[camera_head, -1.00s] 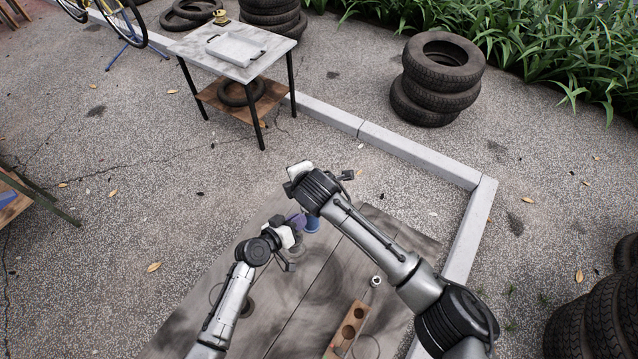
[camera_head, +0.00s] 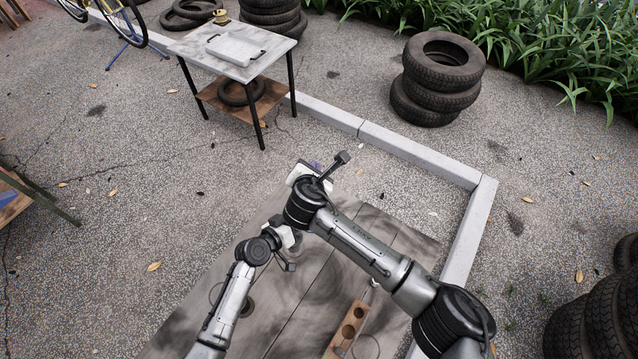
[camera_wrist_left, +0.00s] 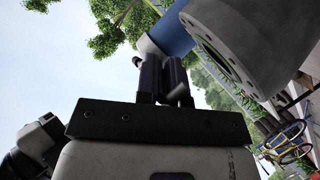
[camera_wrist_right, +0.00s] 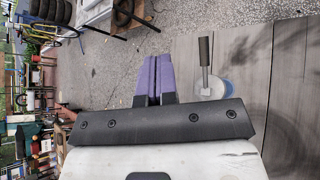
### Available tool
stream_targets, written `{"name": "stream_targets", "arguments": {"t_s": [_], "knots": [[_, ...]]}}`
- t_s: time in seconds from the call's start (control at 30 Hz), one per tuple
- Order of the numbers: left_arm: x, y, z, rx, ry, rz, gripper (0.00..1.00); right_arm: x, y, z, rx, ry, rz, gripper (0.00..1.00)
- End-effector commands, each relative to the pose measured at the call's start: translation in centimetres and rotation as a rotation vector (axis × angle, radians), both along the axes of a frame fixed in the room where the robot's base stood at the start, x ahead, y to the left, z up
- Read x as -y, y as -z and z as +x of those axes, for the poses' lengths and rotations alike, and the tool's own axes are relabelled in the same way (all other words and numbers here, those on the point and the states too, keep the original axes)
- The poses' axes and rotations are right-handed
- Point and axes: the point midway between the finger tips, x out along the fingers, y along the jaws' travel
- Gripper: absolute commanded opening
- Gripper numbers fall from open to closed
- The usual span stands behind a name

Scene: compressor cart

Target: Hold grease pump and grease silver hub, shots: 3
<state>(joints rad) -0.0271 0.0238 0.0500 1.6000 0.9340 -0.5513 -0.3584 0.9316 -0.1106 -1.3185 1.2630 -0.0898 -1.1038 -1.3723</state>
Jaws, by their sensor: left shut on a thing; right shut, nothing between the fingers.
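The blue grease pump (camera_wrist_left: 176,32) shows in the left wrist view, where the dark fingers of my left gripper (camera_wrist_left: 163,78) are shut on it. A grey flanged hub with bolt holes (camera_wrist_left: 250,40) stands close beside it. In the right wrist view the pump's grey handle (camera_wrist_right: 205,62) rises from a blue and white round top (camera_wrist_right: 212,88). In the head view the right gripper (camera_head: 315,167) hides the pump; my left gripper (camera_head: 295,238) is just below.
The grey worktop (camera_head: 290,310) lies under both arms. A wooden block with round holes (camera_head: 348,325) is on its near right part.

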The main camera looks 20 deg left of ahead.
Motion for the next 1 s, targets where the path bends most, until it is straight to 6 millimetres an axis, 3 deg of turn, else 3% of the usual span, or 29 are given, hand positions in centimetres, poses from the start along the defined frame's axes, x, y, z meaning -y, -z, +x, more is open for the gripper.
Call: {"name": "stream_targets", "arguments": {"t_s": [0.23, 0.7, 1.0], "knots": [[0.0, 0.0, 0.0, -0.001, 0.001, 0.0, 0.0, 0.1, 1.0, 0.3, -0.001, 0.0, -0.001, 0.0], [0.0, 0.0, 0.0, -0.001, 0.001, 0.0, 0.0, 0.4, 6.3, 2.0, -0.003, 0.001, 0.001, 0.0], [0.0, 0.0, 0.0, -0.001, 0.001, 0.0, 0.0, 0.5, 8.0, 2.6, -0.001, 0.0, 0.001, 0.0]]}}
